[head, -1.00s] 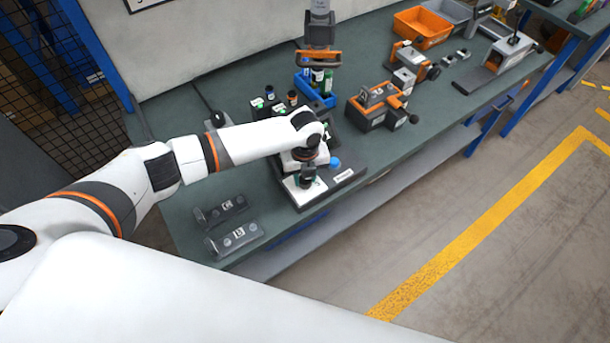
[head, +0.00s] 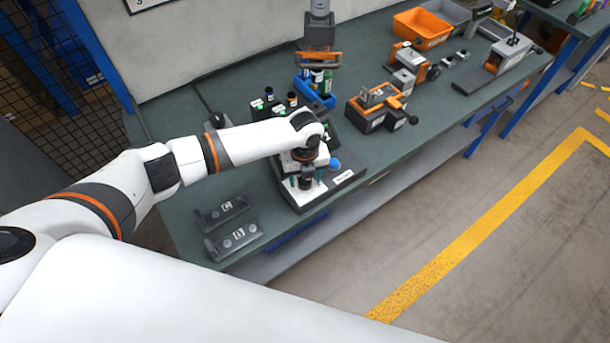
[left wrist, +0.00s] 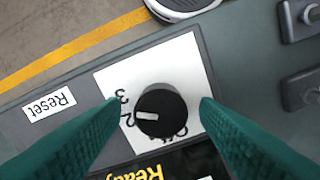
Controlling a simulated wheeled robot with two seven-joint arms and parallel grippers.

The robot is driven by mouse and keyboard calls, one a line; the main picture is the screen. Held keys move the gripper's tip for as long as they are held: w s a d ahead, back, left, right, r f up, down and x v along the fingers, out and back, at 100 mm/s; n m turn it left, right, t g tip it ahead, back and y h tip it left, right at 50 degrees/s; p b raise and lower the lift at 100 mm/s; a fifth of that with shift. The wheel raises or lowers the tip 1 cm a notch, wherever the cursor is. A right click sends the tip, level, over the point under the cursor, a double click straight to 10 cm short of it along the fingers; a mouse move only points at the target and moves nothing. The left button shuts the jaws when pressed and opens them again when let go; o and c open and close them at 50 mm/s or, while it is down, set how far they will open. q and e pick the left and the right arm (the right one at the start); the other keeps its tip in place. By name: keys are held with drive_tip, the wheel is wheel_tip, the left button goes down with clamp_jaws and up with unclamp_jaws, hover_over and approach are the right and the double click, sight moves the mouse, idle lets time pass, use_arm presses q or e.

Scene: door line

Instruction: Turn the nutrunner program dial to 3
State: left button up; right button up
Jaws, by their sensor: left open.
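The program dial (left wrist: 160,110) is a round black knob with a white pointer mark, on a white plate (left wrist: 185,55) in the left wrist view. The numbers 3 and 2 show at its left and "Off" below it, partly covered. The pointer faces left, at about the 2. My left gripper (left wrist: 158,104) is open, with its teal fingers on either side of the dial and visible gaps to it. In the head view my left gripper (head: 306,182) is over the controller's white plate (head: 301,199), hiding most of the dial. My right gripper is not in view.
A Reset label (left wrist: 49,104) and a dark "Ready" display (left wrist: 150,171) lie near the dial. The blue button (head: 334,164) is close to my gripper. Two grey holders (head: 234,239) lie at left; a blue bin (head: 314,88) and an orange-handled tool (head: 318,57) stand behind.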

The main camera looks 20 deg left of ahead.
use_arm(q)
wheel_tip(320, 180, up, 12)
drive_tip(key=b, duration=0.2)
drive_tip(key=shift+b, duration=0.3)
idle(0.4)
